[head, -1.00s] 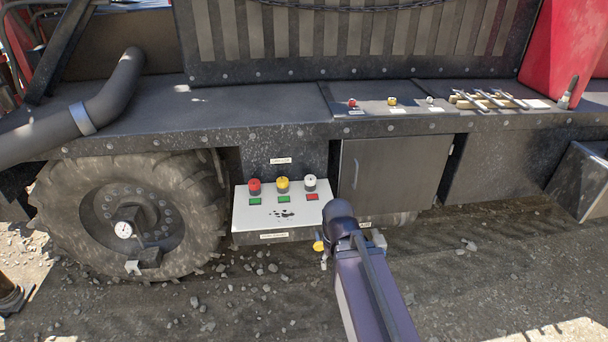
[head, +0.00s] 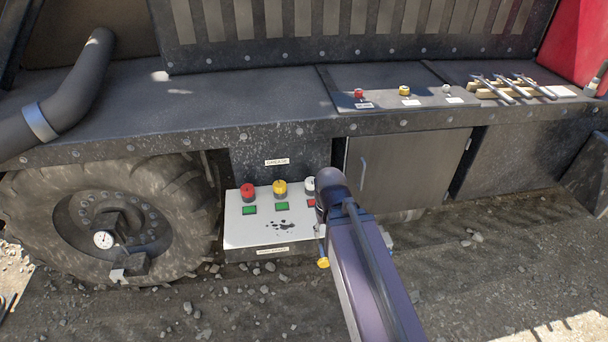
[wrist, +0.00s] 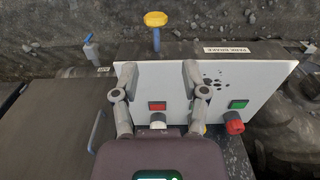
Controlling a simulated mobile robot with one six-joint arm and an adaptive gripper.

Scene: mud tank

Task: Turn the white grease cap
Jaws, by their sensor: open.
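The white grease cap (head: 309,184) stands at the right end of a row of caps on a pale panel (head: 240,232). My arm partly hides it in the head view. In the wrist view the white cap (wrist: 158,119) shows between the bases of my fingers, just behind a red square (wrist: 157,106), its lower part hidden by my gripper's body. My gripper (wrist: 158,78) is open, with one finger on each side of the red square. Whether the fingers touch the cap or panel cannot be told. In the head view my arm hides most of the gripper.
A yellow cap (head: 280,187) and a red cap (head: 247,192) stand left of the white one. A yellow knob on a stem (wrist: 155,20) sticks out beyond the panel edge. A cabinet door (head: 405,175) is right of the panel, a large tyre (head: 45,215) left.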

